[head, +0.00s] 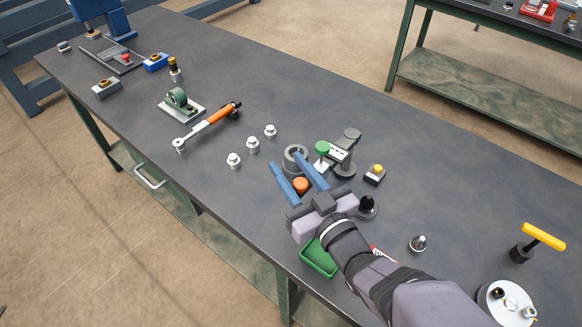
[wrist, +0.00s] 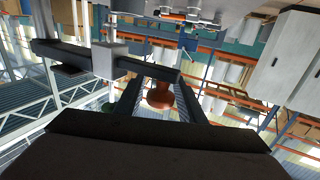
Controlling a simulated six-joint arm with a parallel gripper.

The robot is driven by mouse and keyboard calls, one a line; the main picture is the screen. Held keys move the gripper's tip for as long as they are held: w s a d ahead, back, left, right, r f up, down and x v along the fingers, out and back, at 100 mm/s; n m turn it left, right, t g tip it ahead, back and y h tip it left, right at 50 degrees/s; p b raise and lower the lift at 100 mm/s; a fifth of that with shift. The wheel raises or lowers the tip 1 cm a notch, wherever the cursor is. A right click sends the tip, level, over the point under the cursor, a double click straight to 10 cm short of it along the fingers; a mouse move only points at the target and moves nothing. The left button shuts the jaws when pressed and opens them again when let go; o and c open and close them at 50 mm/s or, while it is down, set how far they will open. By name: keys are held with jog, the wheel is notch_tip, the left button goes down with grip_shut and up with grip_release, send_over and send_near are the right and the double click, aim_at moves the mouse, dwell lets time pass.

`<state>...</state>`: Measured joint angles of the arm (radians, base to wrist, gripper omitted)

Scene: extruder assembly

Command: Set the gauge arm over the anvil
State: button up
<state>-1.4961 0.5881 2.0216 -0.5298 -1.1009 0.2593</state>
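The gauge arm appears as a bar with a white block (head: 339,154) and a green knob (head: 322,148), running from a grey post (head: 350,138) down-left behind a finger. An orange knob (head: 300,185) appears to be on its free end. The bar with a pale block (wrist: 109,61) shows in the wrist view, with the orange knob (wrist: 160,96) between the fingers. My gripper (head: 289,161) is open, its blue fingers on either side of the knob, with gaps visible in the wrist view. A grey ring-topped cylinder (head: 295,157), apparently the anvil, stands just beyond the fingertips, partly hidden.
A green tray (head: 318,260) lies below my wrist. A small block with a yellow button (head: 375,174) and a black-topped part (head: 367,206) stand at right. Several silver fittings (head: 252,144) and an orange-handled wrench (head: 210,124) lie left. The bench beyond the post is clear.

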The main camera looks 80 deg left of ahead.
grip_shut()
jog(key=shift+w+d, duration=0.1)
jog(key=w+d+n+g+h, duration=0.4)
jog(key=w+n+g+h, duration=0.1)
jog(key=w+h, duration=0.1)
jog(key=w+d+n+g+h, duration=0.4)
jog(key=w+n+g+h, duration=0.1)
jog(key=w, duration=0.4)
jog(key=shift+w+n+g+h+b, duration=0.15)
jog(key=shift+n+g+h+b, duration=0.35)
jog(key=shift+h, duration=0.4)
jog(key=shift+w+r, duration=0.1)
